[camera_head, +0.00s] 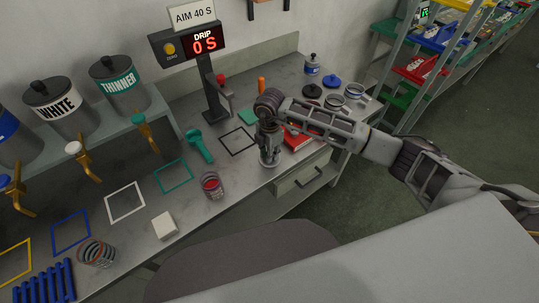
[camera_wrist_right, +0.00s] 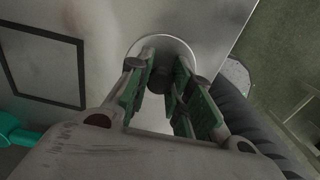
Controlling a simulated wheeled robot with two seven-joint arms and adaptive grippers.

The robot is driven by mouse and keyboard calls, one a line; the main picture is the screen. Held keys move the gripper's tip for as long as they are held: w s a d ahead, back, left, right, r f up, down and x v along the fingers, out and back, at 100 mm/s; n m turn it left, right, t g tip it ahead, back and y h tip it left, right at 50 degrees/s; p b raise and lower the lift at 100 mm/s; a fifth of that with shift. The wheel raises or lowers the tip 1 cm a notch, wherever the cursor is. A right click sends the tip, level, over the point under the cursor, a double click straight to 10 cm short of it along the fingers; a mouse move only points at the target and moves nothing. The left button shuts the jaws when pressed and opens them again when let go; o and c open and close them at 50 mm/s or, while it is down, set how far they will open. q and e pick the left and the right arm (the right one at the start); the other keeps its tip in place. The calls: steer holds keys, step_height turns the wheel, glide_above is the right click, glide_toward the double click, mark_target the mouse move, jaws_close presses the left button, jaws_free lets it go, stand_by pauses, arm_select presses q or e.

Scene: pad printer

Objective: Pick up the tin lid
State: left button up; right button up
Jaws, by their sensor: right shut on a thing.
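My right gripper (camera_head: 268,160) points down over the front part of the bench. In the right wrist view, its green-padded fingers (camera_wrist_right: 160,88) are closed around the dark knob (camera_wrist_right: 159,80) of a round silver tin lid (camera_wrist_right: 172,42). The lid's disc lies beneath the fingertips, partly hidden by them. I cannot tell whether the lid rests on the bench or hangs just above it. In the head view the gripper largely hides the lid. My left gripper is not in view.
A black square outline (camera_head: 238,140) and a teal scoop-like tool (camera_head: 199,145) lie left of the gripper. A red book-like item (camera_head: 299,137) is close on its right. A small red-filled cup (camera_head: 211,186) stands near the front edge. Lids and tins, including a blue lid (camera_head: 332,81), sit further back.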

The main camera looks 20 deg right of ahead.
steer(key=shift+r, duration=0.45)
step_height(320, 180, up, 9)
steer(key=shift+f, duration=0.15)
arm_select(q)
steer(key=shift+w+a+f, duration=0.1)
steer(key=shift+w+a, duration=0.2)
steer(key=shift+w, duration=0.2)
